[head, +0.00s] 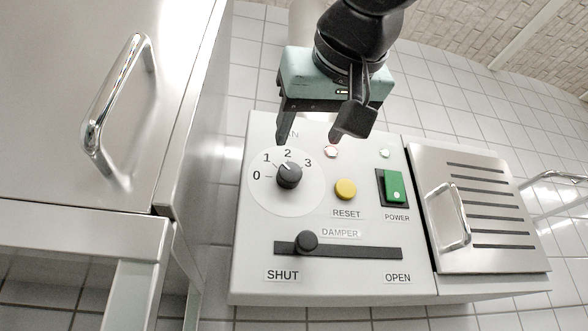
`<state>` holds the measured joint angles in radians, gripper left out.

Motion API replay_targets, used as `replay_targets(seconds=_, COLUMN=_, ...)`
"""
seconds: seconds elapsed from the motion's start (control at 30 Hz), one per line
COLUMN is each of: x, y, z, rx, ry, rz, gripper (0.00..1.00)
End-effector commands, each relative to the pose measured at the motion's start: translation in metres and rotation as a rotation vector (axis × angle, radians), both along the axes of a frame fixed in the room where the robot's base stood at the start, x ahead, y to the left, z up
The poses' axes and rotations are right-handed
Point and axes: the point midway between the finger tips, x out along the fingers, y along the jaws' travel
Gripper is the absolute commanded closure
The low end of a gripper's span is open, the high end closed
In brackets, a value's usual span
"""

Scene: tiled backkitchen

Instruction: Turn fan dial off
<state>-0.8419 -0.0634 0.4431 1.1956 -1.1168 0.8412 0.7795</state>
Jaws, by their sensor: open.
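The fan dial (289,176) is a round black knob on a pale disc, marked 0, 1, 2 and 3, on the grey control panel (240,225). Its light pointer mark faces up and slightly left, around the 1 and 2 marks; I cannot tell exactly which. My gripper (314,136) is open and empty. It hangs in front of the panel's upper part, above and a little right of the dial in the picture. The left finger is over part of the FAN label, just above the dial; the right finger is near a red-rimmed lamp. No contact with the dial is visible.
A vented steel door (485,255) is at right. A steel cabinet (75,150) with a handle stands at left.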

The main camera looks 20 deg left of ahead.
Motion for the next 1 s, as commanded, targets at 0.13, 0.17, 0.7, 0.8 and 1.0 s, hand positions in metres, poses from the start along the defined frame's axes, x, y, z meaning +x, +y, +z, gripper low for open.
replay_targets(seconds=0.13, x=0.029, y=0.017, z=0.004, rx=-0.004, ry=0.003, rz=-0.002, gripper=0.41)
replay_targets(seconds=0.17, x=0.034, y=0.021, z=0.004, rx=-0.003, ry=0.003, rz=-0.001, gripper=0.41)
replay_targets(seconds=0.7, x=0.089, y=0.055, z=0.0, rx=-0.001, ry=0.001, rz=0.001, gripper=0.41)
replay_targets(seconds=0.8, x=0.09, y=0.055, z=0.0, rx=-0.001, ry=0.001, rz=0.001, gripper=0.41)
replay_targets(seconds=1.0, x=0.09, y=0.055, z=-0.001, rx=-0.001, ry=0.001, rz=0.001, gripper=0.52)
